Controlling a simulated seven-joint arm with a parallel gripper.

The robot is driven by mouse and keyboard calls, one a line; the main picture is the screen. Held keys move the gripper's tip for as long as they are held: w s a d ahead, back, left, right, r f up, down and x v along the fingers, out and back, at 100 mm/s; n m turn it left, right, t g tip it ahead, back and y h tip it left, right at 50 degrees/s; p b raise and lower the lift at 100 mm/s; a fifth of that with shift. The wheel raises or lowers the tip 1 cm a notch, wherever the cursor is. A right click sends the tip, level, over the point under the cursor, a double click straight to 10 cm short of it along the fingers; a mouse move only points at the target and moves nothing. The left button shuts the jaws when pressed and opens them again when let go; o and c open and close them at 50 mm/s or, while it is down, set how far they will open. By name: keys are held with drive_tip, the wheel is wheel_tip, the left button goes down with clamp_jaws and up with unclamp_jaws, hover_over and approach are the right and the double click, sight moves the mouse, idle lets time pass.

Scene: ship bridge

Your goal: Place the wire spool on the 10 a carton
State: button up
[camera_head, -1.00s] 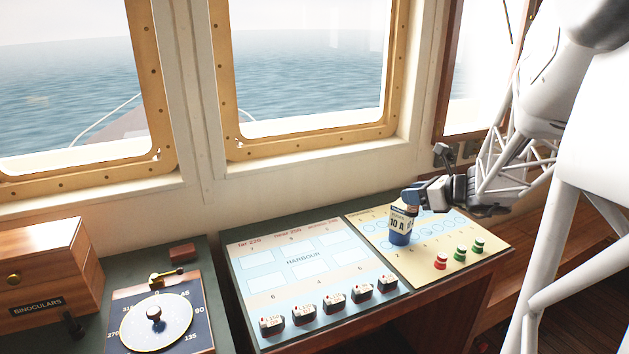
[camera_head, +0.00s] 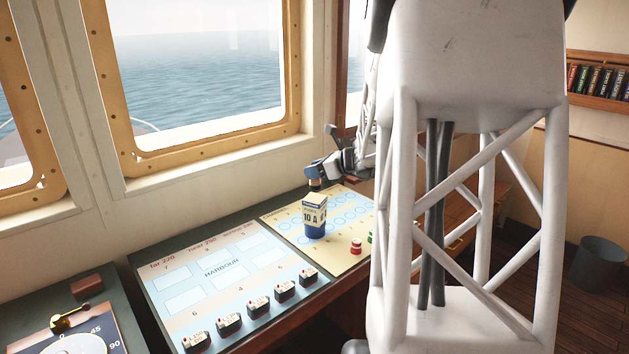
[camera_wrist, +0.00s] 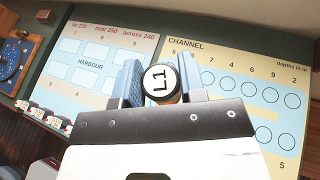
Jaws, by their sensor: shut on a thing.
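My gripper (camera_head: 315,180) is shut on a small round thing with a white end marked L1 and a black rim, which I take for the wire spool (camera_wrist: 158,82). In the wrist view it sits between the two blue fingers, with a bit of orange-brown showing below it. In the head view the fingers hide most of it. The 10 A carton (camera_head: 314,214), white above and blue at its lower part, stands upright on the channel chart. My gripper appears just above or behind its top, with a small gap. The carton is hidden in the wrist view.
The channel chart (camera_head: 346,262) carries red (camera_head: 356,246) and partly hidden green (camera_head: 369,238) pieces right of the carton. Several black-and-white blocks (camera_head: 258,306) line the front of the harbour chart (camera_head: 180,302). The window wall is close behind. My arm covers the right side.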

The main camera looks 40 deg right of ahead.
sight(319, 184)
drive_tip(key=shift+w+d, duration=0.15)
drive_tip(key=shift+w, duration=0.1)
drive_tip(key=shift+f, duration=0.15)
drive_tip(key=shift+f, duration=1.65)
drive_tip(key=shift+f, duration=0.15)
drive_tip(key=o, duration=0.9)
drive_tip(key=shift+o, duration=0.2)
drive_tip(key=shift+v, duration=0.9)
drive_tip(key=v, duration=1)
drive_tip(key=shift+r, duration=0.2)
drive_tip(key=shift+d, duration=0.15)
